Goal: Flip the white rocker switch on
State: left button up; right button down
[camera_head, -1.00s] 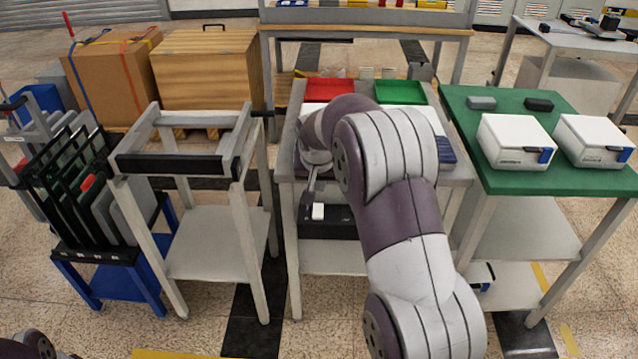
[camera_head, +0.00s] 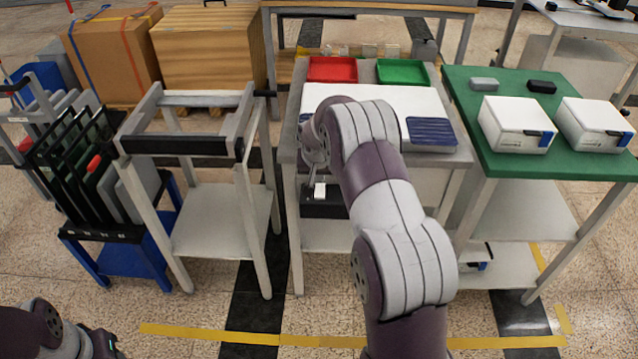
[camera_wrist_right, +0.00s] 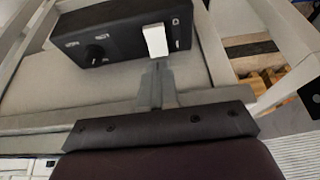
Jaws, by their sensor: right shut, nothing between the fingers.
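The white rocker switch (camera_head: 320,190) sits on a black control box (camera_head: 325,208) below the front edge of the middle table. In the right wrist view the white rocker (camera_wrist_right: 155,40) stands near the right end of the black box (camera_wrist_right: 110,35), with a dark knob (camera_wrist_right: 95,53) to its left. My right gripper (camera_wrist_right: 157,68) is shut and empty, its fingertips just under the rocker's lower edge. I cannot tell whether they touch. In the head view my right arm covers part of the box. Of my left arm only a part shows at the bottom left; its gripper is out of view.
The middle table holds a red tray (camera_head: 333,69), a green tray (camera_head: 402,73) and a blue ribbed pad (camera_head: 431,132). A green-topped table (camera_head: 600,172) with two white boxes stands at right. A grey frame stand (camera_head: 180,145) and a black rack are at left.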

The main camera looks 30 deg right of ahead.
aim_at(319, 187)
jog(key=shift+x, duration=2.6)
jog(key=shift+f+b, duration=0.35)
jog(key=shift+b, duration=0.15)
jog(key=shift+w+r, duration=0.1)
jog(key=shift+r, duration=0.05)
